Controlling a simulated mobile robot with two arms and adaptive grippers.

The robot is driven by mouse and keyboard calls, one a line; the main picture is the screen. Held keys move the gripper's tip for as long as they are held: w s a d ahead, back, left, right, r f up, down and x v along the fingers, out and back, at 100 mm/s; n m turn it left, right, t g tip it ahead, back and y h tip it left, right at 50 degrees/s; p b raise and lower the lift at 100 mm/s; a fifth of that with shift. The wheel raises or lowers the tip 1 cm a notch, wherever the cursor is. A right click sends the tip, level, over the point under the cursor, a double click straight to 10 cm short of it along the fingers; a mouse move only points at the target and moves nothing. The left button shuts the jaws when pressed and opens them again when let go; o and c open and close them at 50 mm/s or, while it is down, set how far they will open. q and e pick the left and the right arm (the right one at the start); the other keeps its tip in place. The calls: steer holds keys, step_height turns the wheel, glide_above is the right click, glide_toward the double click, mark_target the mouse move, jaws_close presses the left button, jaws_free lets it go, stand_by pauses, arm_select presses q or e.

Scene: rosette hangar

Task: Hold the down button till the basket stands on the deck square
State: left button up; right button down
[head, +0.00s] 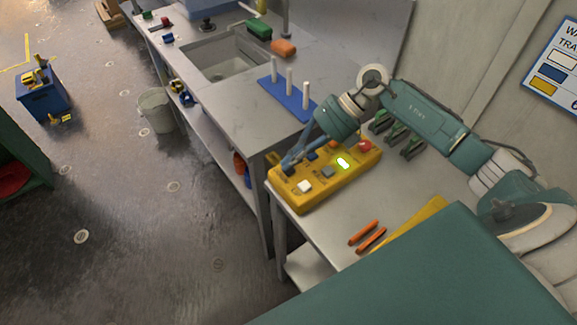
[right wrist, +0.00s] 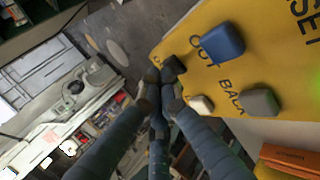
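The down label is not readable. I cannot make out a basket for certain. My left gripper is not in view.
A blue bin (head: 42,100) with yellow items stands on the floor at left, near a yellow floor line (head: 15,66). A pale bucket (head: 155,110) stands by the sink bench. A blue peg board (head: 286,100) and orange-handled tools (head: 368,236) lie near the box.

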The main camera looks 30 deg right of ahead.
steer(key=shift+r, duration=0.1)
stand_by(0.5)
steer(key=shift+r+p, duration=0.6)
steer(key=shift+r, duration=0.2)
steer(key=shift+r+p, duration=1.7)
steer(key=shift+r, duration=0.8)
